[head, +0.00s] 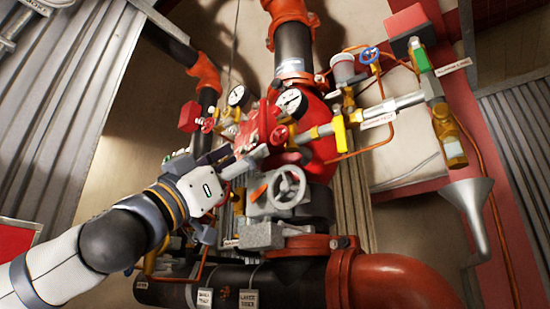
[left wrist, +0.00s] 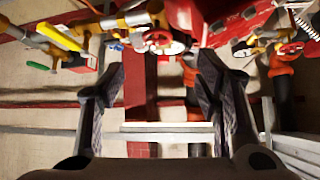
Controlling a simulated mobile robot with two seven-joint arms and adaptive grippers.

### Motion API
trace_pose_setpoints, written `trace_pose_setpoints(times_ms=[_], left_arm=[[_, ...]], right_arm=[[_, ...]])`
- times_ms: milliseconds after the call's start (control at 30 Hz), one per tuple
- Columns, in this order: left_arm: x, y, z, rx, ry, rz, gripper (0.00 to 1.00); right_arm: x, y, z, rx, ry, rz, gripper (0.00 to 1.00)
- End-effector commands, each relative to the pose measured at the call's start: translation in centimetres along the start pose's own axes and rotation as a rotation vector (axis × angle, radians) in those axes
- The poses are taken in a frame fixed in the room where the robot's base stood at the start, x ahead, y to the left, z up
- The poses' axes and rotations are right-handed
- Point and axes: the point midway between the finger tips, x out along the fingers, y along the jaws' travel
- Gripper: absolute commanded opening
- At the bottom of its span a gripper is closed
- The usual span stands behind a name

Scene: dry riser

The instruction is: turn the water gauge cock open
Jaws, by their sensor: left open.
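Two white-faced round gauges, a left one (head: 237,96) and a right one (head: 292,103), sit on the riser in the head view. A small red handwheel (head: 278,135) is below the right gauge, and another red handwheel (head: 208,125) is below the left one. I cannot tell for sure which is the water gauge cock. My left gripper (head: 250,160) reaches in from the lower left, close in front of the red valve body; its tips are hard to make out there. In the left wrist view my left gripper (left wrist: 160,80) is open, with nothing between its fingers. A red round knob (left wrist: 165,41) shows above the fingers.
A grey handwheel (head: 287,187) is just below the gripper. Yellow-handled valves (head: 340,132), a blue handwheel (head: 369,55) and copper tubing crowd the right. A grey funnel (head: 470,205) hangs at the far right. A large black pipe (head: 285,285) runs along the bottom.

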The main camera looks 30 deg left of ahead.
Motion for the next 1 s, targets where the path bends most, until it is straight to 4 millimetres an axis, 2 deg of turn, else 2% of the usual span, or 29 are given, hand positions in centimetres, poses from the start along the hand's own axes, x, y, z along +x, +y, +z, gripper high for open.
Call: trace_pose_setpoints(times_ms=[33, 100, 300, 400, 533, 767, 800, 1000], left_arm=[[1.3, 0.3, 1.5, -0.002, -0.018, 0.003, 0.58], [3.2, 0.4, 1.8, -0.003, -0.021, 0.004, 0.58], [7.9, 0.3, 1.5, -0.003, -0.018, 0.003, 0.58], [9.4, 0.3, 0.8, -0.004, -0.012, 0.002, 0.58], [10.4, 0.3, 0.7, -0.003, -0.008, 0.003, 0.58], [10.5, 0.2, 0.8, -0.004, -0.011, 0.003, 0.58], [10.5, 0.2, 0.8, -0.004, -0.011, 0.003, 0.55], [10.5, 0.2, 0.8, -0.003, -0.011, 0.003, 0.10]], right_arm=[[0.9, 0.0, 0.7, 0.000, -0.032, 0.001, 0.40], [1.6, 0.1, 1.2, 0.000, -0.053, 0.002, 0.40], [2.5, 0.1, 2.0, 0.000, -0.084, 0.003, 0.40], [2.2, 0.1, 1.7, 0.000, -0.074, 0.003, 0.40], [2.0, 0.1, 1.6, 0.000, -0.068, 0.002, 0.40], [2.0, 0.1, 1.6, 0.000, -0.068, 0.002, 0.40], [2.0, 0.1, 1.6, 0.000, -0.068, 0.002, 0.40], [2.0, 0.1, 1.6, 0.000, -0.069, 0.002, 0.40]])
